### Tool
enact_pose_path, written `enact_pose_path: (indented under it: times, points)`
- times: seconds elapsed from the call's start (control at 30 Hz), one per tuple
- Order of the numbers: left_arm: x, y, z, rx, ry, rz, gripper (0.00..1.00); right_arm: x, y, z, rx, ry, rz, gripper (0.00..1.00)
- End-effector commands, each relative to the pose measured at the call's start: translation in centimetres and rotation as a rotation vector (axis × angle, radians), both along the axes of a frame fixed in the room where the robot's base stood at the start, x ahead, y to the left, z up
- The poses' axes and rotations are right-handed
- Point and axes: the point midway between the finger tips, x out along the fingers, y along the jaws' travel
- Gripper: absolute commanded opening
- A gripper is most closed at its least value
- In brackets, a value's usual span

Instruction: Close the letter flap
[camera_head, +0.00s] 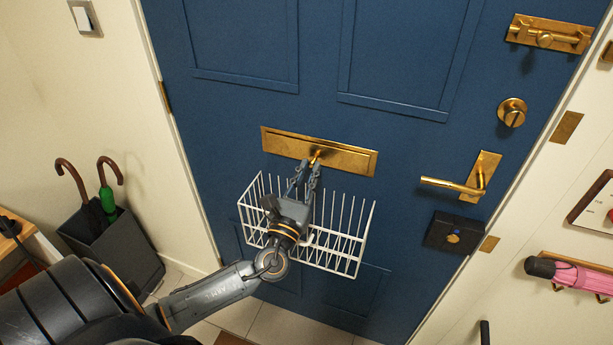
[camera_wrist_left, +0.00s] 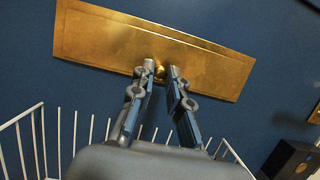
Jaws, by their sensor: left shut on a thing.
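The brass letter flap (camera_head: 345,160) is a wide plate on the blue door, above a white wire basket (camera_head: 340,262). It fills the top of the left wrist view (camera_wrist_left: 100,38). A small round brass knob (camera_wrist_left: 159,68) sits at its lower middle. My left gripper (camera_head: 314,167) reaches up over the basket, its two fingertips on either side of the knob and shut on it. The flap looks flat against its plate, but I cannot tell if a small gap is left. My right gripper is not in view.
The basket's upright wires stand close around my left wrist. A brass door handle (camera_head: 455,186) and a black box (camera_head: 452,233) are to the right on the door (camera_head: 400,130). An umbrella stand (camera_head: 110,250) stands at the left. A pink umbrella (camera_head: 575,277) hangs at the right.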

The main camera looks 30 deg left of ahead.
Motion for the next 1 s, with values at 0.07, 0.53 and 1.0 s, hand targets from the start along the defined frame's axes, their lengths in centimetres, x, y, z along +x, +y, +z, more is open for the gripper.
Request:
enact_pose_path:
  times: [0.07,0.53,1.0]
  points:
    - [0.1,0.2,0.4,0.002,-0.008,0.003,0.0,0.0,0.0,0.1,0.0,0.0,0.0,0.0]
    - [-0.1,0.0,0.1,0.0,-0.002,0.001,0.38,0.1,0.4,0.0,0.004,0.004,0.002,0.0]
    - [-7.8,-1.8,-2.5,0.0,0.001,0.001,0.38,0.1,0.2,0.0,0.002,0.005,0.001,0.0]
